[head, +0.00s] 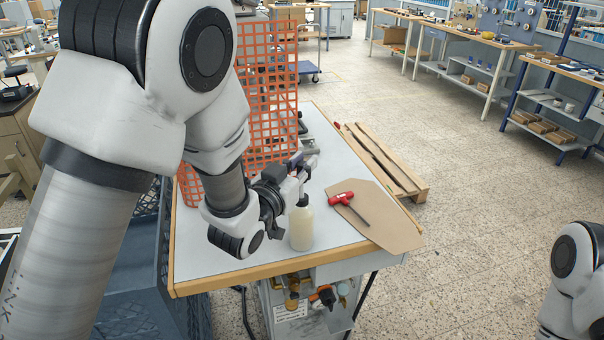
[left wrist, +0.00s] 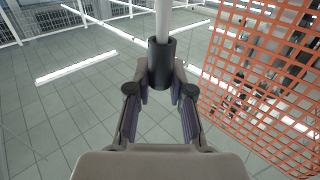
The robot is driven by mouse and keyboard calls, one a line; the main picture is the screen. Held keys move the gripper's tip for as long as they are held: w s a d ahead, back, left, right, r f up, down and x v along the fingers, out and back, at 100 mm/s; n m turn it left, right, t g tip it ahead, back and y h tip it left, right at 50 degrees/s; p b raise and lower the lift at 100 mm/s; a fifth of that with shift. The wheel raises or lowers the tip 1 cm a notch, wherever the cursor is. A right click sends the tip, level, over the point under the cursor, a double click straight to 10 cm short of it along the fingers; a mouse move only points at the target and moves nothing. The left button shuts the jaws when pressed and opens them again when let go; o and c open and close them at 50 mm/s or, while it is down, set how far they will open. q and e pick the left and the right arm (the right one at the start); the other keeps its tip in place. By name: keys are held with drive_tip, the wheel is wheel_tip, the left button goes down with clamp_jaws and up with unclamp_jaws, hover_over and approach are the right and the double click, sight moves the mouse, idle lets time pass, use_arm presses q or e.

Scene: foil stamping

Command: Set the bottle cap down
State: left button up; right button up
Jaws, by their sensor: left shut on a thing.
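My left gripper (head: 306,168) is above the left half of the worktable, just over a cream bottle (head: 301,228) standing upright with a dark top. In the left wrist view my left gripper (left wrist: 160,88) is shut on a dark cylindrical bottle cap (left wrist: 161,62). A pale strip runs up from the cap in that view; I cannot tell whether it belongs to it. In the head view the cap is hard to make out among the fingers. My right gripper is outside the frames; only part of my right arm shows at the lower right.
The worktable (head: 225,262) has a tan board (head: 388,222) with a red-handled tool (head: 343,199). An orange mesh panel (head: 268,75) stands behind my left arm and shows at right in the wrist view. A pallet (head: 385,160) lies on the floor beyond. The table's front left is clear.

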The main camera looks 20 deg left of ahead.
use_arm(q)
wheel_tip(320, 180, down, 2)
drive_tip(key=shift+s+f, duration=0.15)
drive_tip(key=shift+f, duration=0.05)
drive_tip(key=shift+f, duration=0.1)
drive_tip(key=shift+f, duration=0.2)
drive_tip(key=o, duration=0.7)
drive_tip(key=shift+r, duration=0.1)
